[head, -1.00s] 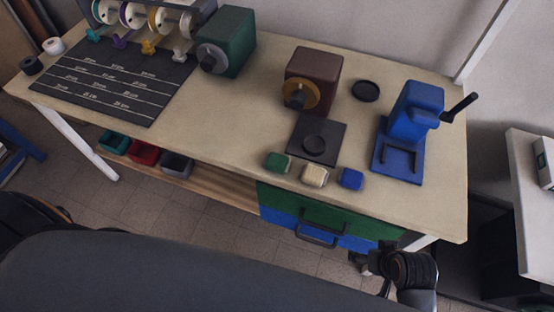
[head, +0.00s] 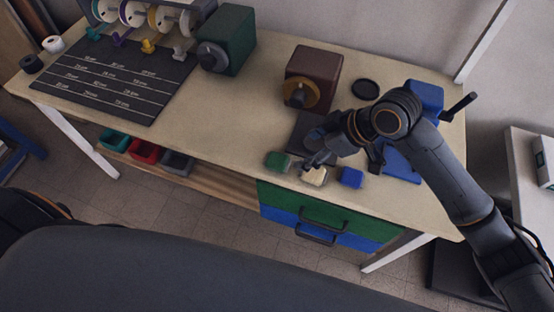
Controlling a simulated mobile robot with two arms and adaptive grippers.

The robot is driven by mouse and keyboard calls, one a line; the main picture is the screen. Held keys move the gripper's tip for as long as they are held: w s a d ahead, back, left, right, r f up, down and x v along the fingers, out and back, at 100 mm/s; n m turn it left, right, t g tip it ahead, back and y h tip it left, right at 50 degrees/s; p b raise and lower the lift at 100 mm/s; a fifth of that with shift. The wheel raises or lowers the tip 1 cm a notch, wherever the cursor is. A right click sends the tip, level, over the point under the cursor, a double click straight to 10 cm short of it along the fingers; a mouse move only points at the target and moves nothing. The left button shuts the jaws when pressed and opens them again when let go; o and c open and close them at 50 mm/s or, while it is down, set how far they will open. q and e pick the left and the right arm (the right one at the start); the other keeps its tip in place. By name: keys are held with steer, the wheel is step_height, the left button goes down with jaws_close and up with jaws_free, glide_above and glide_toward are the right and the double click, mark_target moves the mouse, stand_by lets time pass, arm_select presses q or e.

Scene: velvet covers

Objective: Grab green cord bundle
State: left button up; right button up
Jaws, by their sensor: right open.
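The green cord bundle (head: 277,161) is a small rounded block near the front edge of the workbench. It lies left of a cream bundle (head: 315,177) and a blue bundle (head: 351,178). My right gripper (head: 309,150) is open and over the bench, a little to the right of the green bundle and apart from it in the picture. Its fingers cover part of the cream bundle and part of the dark square plate (head: 303,127). Its height above the bench is hard to tell. My left gripper is not in view.
A brown box with a yellow knob (head: 312,78) stands behind the plate. My right arm partly hides a blue press (head: 424,95). A green box (head: 230,38) and a dark marked mat (head: 120,82) are at left. The bench (head: 225,115) is bare left of the bundles.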

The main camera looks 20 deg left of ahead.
steer(key=w+r, duration=0.1)
steer(key=w, duration=0.1)
glide_toward(278, 160)
steer(key=a+f, duration=0.1)
steer(key=w+a+f, duration=0.1)
steer(key=shift+w+f+n+p, duration=0.1)
steer(key=shift+f+n+p, duration=0.25)
steer(key=shift+n+p, duration=0.05)
steer(key=x, duration=0.2)
steer(key=s+p+x, duration=0.1)
steer(key=x, duration=0.1)
steer(key=shift+a+f, duration=0.2)
steer(key=shift+a, duration=0.05)
steer(key=shift+w+a+f, duration=0.1)
steer(key=shift+a+f, duration=0.1)
steer(key=shift+f, duration=0.2)
steer(key=c, duration=1)
